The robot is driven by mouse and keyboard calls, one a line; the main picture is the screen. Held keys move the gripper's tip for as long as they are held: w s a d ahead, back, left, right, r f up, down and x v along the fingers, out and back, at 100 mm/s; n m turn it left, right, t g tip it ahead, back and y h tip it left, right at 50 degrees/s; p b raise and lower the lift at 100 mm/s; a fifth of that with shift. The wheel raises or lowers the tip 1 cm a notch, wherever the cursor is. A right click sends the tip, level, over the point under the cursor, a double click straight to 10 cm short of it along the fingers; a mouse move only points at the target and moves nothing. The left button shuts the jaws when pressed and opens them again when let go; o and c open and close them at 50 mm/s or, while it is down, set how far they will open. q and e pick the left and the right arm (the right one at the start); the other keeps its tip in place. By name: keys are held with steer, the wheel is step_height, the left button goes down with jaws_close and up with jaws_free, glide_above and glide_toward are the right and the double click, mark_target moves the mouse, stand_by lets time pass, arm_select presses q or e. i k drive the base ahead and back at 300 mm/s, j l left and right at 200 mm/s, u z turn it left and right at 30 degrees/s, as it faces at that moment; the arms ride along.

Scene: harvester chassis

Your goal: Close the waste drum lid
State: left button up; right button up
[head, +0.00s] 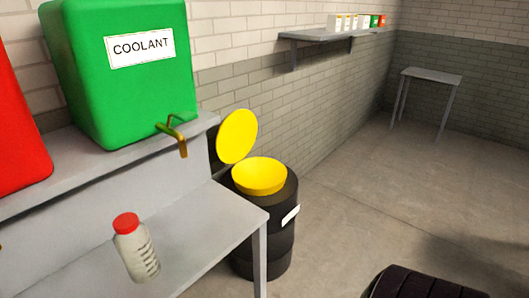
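The waste drum (265,230) is black with a white label, and it stands on the floor beside the right end of the grey bench. Its round yellow lid (237,136) is open and tilted up at the drum's back left, close to the wall. A yellow funnel-shaped opening (260,175) shows at the drum's top. Part of the drum's left side is hidden behind the bench. Neither of my grippers is in the head view.
A white bottle with a red cap (137,247) stands on the bench (215,232). A green coolant tank (125,70) with a brass tap (178,135) sits above, left of the lid. A black ribbed object (420,284) is at bottom right. Open floor (375,205) lies right of the drum.

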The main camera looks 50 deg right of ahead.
mark_target(236, 134)
steer(key=z, duration=1.55)
steer(key=i+l+z, duration=0.15)
steer(key=i+l, duration=0.25)
steer(key=i+l+z, duration=0.15)
steer(key=i+l, duration=0.2)
steer(key=i, duration=0.3)
